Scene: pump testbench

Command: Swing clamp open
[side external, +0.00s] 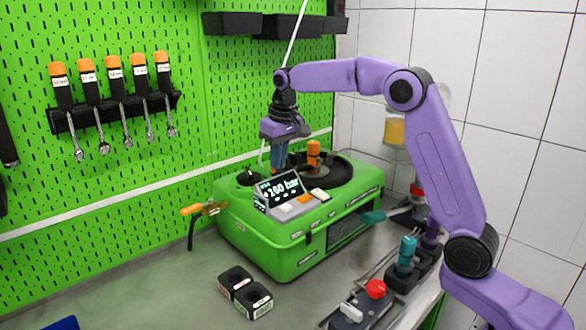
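The green pump testbench (277,241) stands on the grey bench, with a display (281,187) reading 160 bar on its front left. An orange upright part (313,153) stands on the dark round plate (335,180) on its top. I cannot tell for sure which of these is the clamp. My gripper (279,166) points down over the testbench's top, behind the display and left of the orange upright part. Its blue fingers look close together, but their tips and any contact are unclear.
Orange-handled wrenches (115,85) hang on the green pegboard (180,150). A red knob (376,289) and teal-topped part (406,252) stand at front right. The bench's front left is mostly clear.

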